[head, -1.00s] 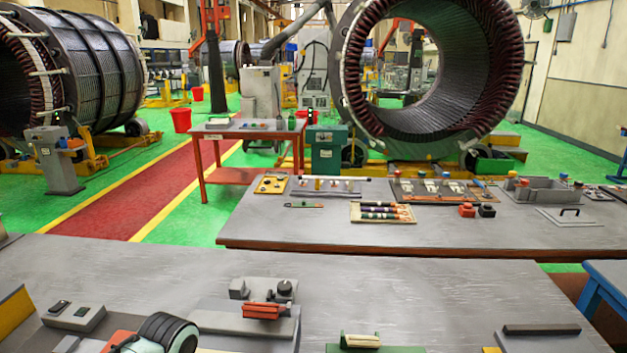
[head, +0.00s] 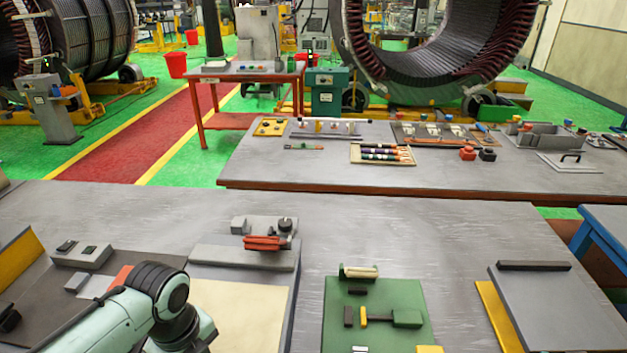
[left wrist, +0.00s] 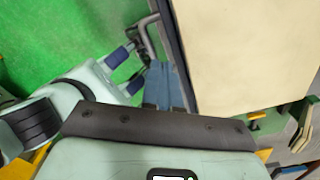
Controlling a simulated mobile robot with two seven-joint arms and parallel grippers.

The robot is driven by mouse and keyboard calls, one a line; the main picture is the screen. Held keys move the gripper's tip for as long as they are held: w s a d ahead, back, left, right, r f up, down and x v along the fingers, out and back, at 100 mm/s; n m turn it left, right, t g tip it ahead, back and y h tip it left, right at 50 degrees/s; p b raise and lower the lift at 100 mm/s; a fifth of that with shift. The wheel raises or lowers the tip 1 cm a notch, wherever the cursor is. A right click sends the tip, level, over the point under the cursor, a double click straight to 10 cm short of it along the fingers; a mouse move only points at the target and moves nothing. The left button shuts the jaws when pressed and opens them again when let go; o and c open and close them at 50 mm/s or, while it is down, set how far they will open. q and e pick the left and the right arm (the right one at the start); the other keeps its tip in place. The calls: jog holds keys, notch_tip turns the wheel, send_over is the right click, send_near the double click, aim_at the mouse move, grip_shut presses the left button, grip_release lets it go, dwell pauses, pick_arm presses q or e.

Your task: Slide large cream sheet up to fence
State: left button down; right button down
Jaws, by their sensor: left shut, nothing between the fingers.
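The large cream sheet (head: 240,312) lies flat on the near bench at lower left centre in the head view. Its far edge is beside a raised grey strip (head: 240,258), apparently the fence; I cannot tell if they touch. My left arm hides its left and near parts. The sheet (left wrist: 245,55) fills the upper right of the left wrist view. My left gripper (left wrist: 165,72) shows there with its blue-grey fingers shut and empty, left of the sheet's edge; contact cannot be told. In the head view its fingers are hidden.
A red clamp-like part (head: 265,243) sits behind the grey strip. A green board (head: 385,290) with small parts lies to the right, then a grey plate (head: 548,300) on a yellow edge. A grey box (head: 82,254) is at left. The bench behind these is mostly clear.

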pick_arm(q)
jog(key=shift+f, duration=0.45)
pick_arm(e)
jog(key=shift+f, duration=0.25)
dwell(0.3)
pick_arm(q)
jog(key=shift+w, duration=0.15)
pick_arm(e)
jog(key=shift+r, duration=0.2)
pick_arm(q)
jog(key=shift+w, duration=0.35)
pick_arm(e)
jog(key=shift+r, duration=0.2)
